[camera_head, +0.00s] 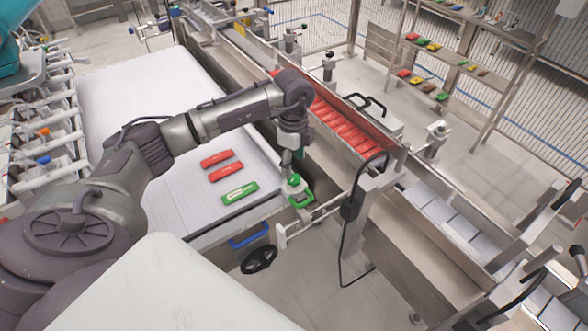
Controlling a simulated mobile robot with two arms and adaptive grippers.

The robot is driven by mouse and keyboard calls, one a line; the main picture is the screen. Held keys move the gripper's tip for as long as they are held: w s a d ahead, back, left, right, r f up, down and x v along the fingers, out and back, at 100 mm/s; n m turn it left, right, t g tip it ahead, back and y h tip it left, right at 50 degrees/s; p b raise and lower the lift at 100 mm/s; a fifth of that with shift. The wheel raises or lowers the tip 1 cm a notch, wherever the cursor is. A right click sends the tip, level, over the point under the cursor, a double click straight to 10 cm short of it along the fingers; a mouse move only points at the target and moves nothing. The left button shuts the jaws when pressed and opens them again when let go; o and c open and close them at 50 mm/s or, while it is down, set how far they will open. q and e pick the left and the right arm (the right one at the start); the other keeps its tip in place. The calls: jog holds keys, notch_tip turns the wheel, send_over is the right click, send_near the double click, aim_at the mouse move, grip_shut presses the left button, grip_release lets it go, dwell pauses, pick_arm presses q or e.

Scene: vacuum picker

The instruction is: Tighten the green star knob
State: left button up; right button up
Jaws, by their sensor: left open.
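A small green knob-like part (294,181) shows at the near right corner of the white bed, just under my left gripper. Its exact shape is too small to tell. My left gripper (290,171) points down and is open right above it; whether the fingers touch it or stand around it I cannot tell. A green loop-shaped handle (302,201) is just below the knob-like part. My right gripper is not in view.
Red packs (226,172) and a green pack (239,192) lie on the white bed (130,80). A blue handle (248,237) and a black handwheel (259,260) are below its near edge. A conveyor with red packs (345,131) runs along the right.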

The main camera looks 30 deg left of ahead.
aim_at(294, 178)
pick_arm(q)
notch_tip(294, 178, down, 4)
jog(key=shift+f+p, duration=0.1)
jog(key=shift+p, duration=0.4)
jog(key=shift+f, duration=0.6)
jog(key=shift+c, duration=0.8)
jog(key=c, duration=0.8)
jog(key=shift+c, duration=1)
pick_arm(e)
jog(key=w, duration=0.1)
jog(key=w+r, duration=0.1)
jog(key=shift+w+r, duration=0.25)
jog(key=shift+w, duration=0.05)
